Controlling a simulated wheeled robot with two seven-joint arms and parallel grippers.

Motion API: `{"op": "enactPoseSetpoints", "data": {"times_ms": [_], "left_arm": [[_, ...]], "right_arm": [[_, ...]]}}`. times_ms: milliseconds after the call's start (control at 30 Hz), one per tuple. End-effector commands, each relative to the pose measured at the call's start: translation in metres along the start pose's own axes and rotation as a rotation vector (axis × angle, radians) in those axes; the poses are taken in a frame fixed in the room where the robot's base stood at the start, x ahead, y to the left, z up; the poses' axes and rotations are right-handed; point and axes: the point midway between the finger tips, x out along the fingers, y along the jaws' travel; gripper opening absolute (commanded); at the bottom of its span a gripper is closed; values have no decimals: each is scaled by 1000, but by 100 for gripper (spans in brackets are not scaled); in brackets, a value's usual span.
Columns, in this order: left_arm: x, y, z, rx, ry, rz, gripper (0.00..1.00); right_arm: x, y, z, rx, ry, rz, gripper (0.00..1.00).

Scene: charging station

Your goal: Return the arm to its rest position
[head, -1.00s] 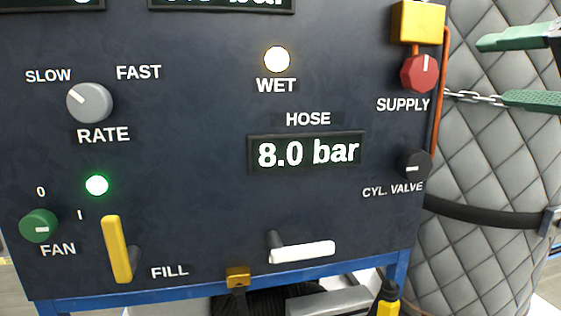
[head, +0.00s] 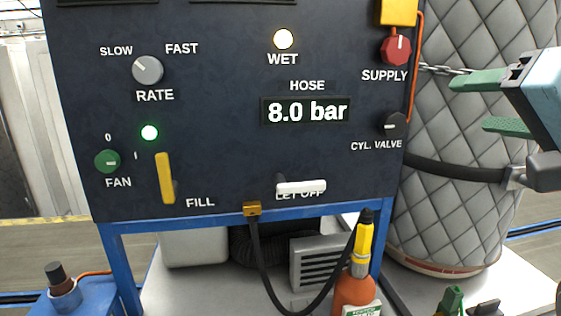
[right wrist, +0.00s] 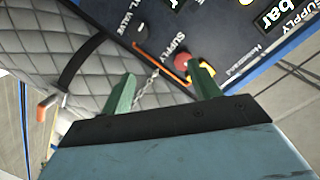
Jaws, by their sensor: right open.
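My right gripper (head: 484,103) shows at the right edge of the head view, with its green fingers spread and nothing between them. It is in front of the quilted grey cylinder cover, to the right of the panel. In the right wrist view the two green fingers (right wrist: 163,92) are apart, with the red supply knob (right wrist: 182,62) and a chain showing beyond them. My left gripper is in no frame.
The dark control panel (head: 230,120) on a blue frame fills the middle. The quilted cover (head: 440,210) with a black strap stands at right. A black hose (head: 262,270) hangs below the panel, near an orange-and-yellow bottle (head: 360,262). The hose display reads 8.0 bar.

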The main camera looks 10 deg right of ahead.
Motion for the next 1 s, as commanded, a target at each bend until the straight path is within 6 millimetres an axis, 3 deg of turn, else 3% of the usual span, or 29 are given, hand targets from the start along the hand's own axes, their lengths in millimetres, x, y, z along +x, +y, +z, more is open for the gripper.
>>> {"op": "enactPoseSetpoints", "data": {"times_ms": [100, 267, 400, 500, 667, 800, 1000], "left_arm": [[1, -3, -14, 0, 21, -3, 0], [0, 0, 3, 0, -4, 0, 0], [-1, 2, 18, 0, -27, 3, 0], [-1, 2, 18, 0, -29, 3, 0], [-1, 2, 17, 0, -27, 3, 0], [0, 1, 12, 0, -21, 2, 0], [0, 1, 8, 0, -13, 1, 0]], "right_arm": [[22, 18, 28, -42, -62, 40, 62], [54, 54, 85, -124, -176, 105, 62], [73, 97, 151, -215, -301, 170, 62], [77, 128, 200, -279, -393, 211, 62], [65, 177, 279, -383, -551, 270, 62], [36, 216, 346, -473, -696, 311, 62], [-14, 254, 415, -581, -872, 344, 62]]}}
